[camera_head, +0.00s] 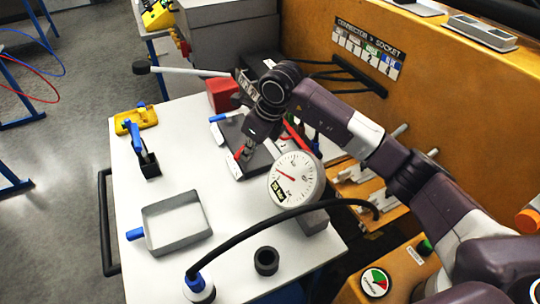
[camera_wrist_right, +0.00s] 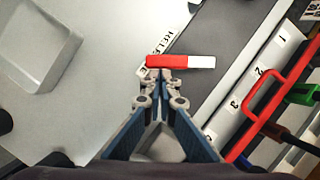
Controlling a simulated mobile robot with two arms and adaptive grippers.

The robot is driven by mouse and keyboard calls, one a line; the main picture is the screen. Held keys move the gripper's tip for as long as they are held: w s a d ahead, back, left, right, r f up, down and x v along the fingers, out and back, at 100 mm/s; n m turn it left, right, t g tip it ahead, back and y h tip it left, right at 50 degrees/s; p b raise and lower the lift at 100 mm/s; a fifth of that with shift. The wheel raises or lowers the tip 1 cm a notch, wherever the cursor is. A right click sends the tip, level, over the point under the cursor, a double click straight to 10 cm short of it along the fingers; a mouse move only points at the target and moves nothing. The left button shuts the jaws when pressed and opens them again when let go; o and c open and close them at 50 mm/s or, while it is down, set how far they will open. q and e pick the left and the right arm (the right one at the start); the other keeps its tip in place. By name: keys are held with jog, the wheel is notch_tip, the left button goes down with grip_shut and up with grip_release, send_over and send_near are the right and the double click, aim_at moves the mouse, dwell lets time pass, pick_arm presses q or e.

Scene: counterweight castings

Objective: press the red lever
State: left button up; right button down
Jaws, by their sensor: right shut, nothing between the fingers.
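The red lever shows in the right wrist view as a short bar (camera_wrist_right: 165,61), red with a white end. It lies beside a white label strip whose lettering is partly covered. In the head view only a small red piece of the lever (camera_head: 239,154) shows, just below my right gripper (camera_head: 246,146). My right gripper is shut and empty and points down. In the right wrist view its fingertips (camera_wrist_right: 160,77) meet right at the lever's red part; I cannot tell whether they touch it. My left gripper is not in view.
A round dial gauge (camera_head: 297,179) stands close to the right gripper. A red handle (camera_wrist_right: 270,110) runs beside a numbered strip. A grey tray (camera_head: 146,240), a blue-handled clamp (camera_head: 134,135), a black ring (camera_head: 266,261) and a black cable (camera_head: 280,217) are on the white table.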

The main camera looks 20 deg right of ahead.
jog(key=shift+w+a+f+m+b, duration=0.15)
jog(key=shift+w+a+m+b, duration=0.1)
jog(key=shift+a+m+b, duration=0.55)
jog(key=m, duration=0.1)
jog(key=w+a+m+h+b, duration=0.1)
jog(key=shift+m+t, duration=0.3)
jog(key=shift+t, duration=0.1)
jog(key=shift+w+a+b, duration=0.45)
jog(key=shift+w+b, duration=0.05)
jog(key=shift+b, duration=0.6)
jog(key=shift+w+r, duration=0.15)
jog(key=shift+r, duration=0.05)
